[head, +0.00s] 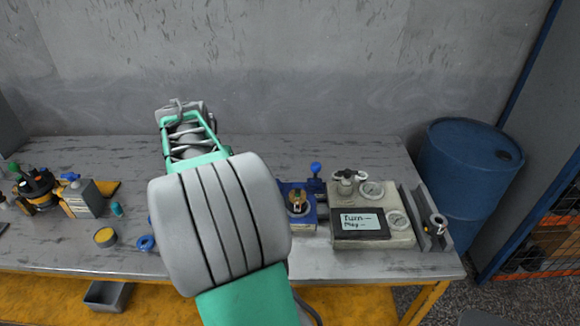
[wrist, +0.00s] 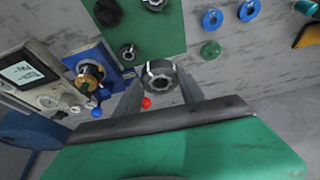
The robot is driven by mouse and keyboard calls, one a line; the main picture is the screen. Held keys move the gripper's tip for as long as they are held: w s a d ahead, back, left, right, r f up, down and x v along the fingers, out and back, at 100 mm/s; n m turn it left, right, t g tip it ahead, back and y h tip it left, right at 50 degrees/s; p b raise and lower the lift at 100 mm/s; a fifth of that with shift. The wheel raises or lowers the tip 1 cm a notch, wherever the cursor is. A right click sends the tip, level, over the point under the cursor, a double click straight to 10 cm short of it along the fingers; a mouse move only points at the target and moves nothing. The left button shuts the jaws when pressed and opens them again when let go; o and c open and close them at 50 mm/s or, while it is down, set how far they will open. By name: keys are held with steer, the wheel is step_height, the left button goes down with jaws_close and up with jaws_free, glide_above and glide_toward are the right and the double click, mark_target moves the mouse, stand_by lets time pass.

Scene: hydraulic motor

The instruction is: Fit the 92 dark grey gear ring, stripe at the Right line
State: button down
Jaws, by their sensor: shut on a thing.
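In the wrist view my gripper (wrist: 160,85) is shut on a dark grey gear ring (wrist: 158,66), which has a toothed hole and sits between the fingertips. No stripe on the ring can be made out. The blue fixture (wrist: 88,54) stands to the left of the ring, apart from it, with a brass-coloured shaft part (wrist: 90,73) on it. The fixture also shows in the head view (head: 311,220), right of my arm. Its line marks are too small to read. My arm hides the gripper and ring in the head view.
A green mat (wrist: 172,38) carries dark parts. Blue rings (wrist: 212,19) and a green ring (wrist: 210,49) lie on the bench. A test box with a sign (head: 345,240) stands right of the fixture. A blue-knobbed lever (head: 315,168) rises behind the fixture. A blue barrel (head: 465,170) stands beyond the bench.

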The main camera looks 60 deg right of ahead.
steer(key=s+d+m+g, duration=0.1)
steer(key=s+d+m, duration=0.3)
steer(key=s+d, duration=0.35)
steer(key=m+g, duration=0.2)
steer(key=m, duration=0.1)
glide_above(297, 188)
steer(key=shift+a+f+h+p, duration=0.2)
steer(key=shift+f+h+p, duration=0.15)
steer(key=shift+f, duration=0.55)
steer(key=shift+s+f+m, duration=0.1)
steer(key=shift+m, duration=0.2)
steer(key=shift+f+b, duration=1.05)
steer(key=shift+f, duration=0.6)
steer(key=shift+a, duration=0.1)
steer(key=shift+f+b, duration=0.65)
steer(key=shift+b, duration=0.1)
steer(key=shift+f+b, duration=0.6)
steer(key=shift+f, duration=0.1)
steer(key=shift+f+b, duration=0.4)
steer(key=shift+f, duration=0.05)
